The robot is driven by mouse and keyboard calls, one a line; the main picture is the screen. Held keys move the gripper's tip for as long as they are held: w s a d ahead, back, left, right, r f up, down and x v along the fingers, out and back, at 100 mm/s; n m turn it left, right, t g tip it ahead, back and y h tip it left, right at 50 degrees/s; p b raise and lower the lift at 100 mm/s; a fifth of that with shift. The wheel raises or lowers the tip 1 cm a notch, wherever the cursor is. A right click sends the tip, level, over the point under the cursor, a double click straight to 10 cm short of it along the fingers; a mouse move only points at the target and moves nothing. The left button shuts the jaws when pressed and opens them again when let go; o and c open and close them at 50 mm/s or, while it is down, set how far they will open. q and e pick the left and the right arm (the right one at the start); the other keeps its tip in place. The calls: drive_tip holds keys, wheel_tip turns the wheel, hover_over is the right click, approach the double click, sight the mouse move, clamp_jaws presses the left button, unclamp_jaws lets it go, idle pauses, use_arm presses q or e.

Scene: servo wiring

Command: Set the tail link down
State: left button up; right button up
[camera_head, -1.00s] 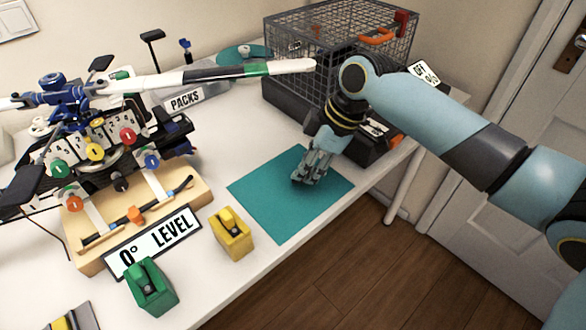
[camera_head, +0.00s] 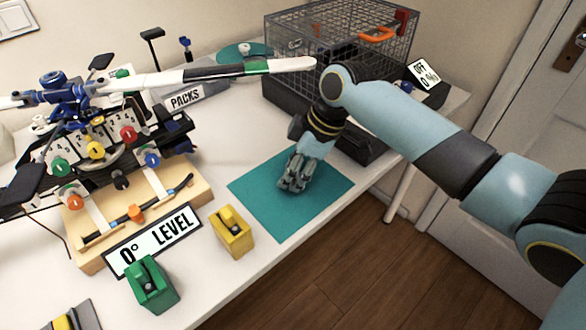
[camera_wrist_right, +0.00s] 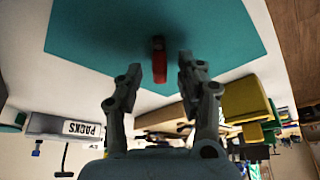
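My right gripper (camera_head: 293,186) points down over the teal mat (camera_head: 262,205), close to its surface. In the right wrist view, my right gripper (camera_wrist_right: 173,70) has its fingers apart with a small red piece (camera_wrist_right: 170,88), which I take for the tail link, between the tips. My left gripper is not in view.
A yellow block (camera_head: 232,235) and a green block (camera_head: 150,287) stand left of the mat. A rotor mechanism (camera_head: 95,130) on a wooden base fills the left. A wire cage (camera_head: 340,50) stands behind my arm. The mat around the gripper is clear.

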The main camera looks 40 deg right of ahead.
drive_tip(key=v, duration=0.7)
drive_tip(key=shift+r+p, duration=0.35)
drive_tip(key=shift+d, duration=0.1)
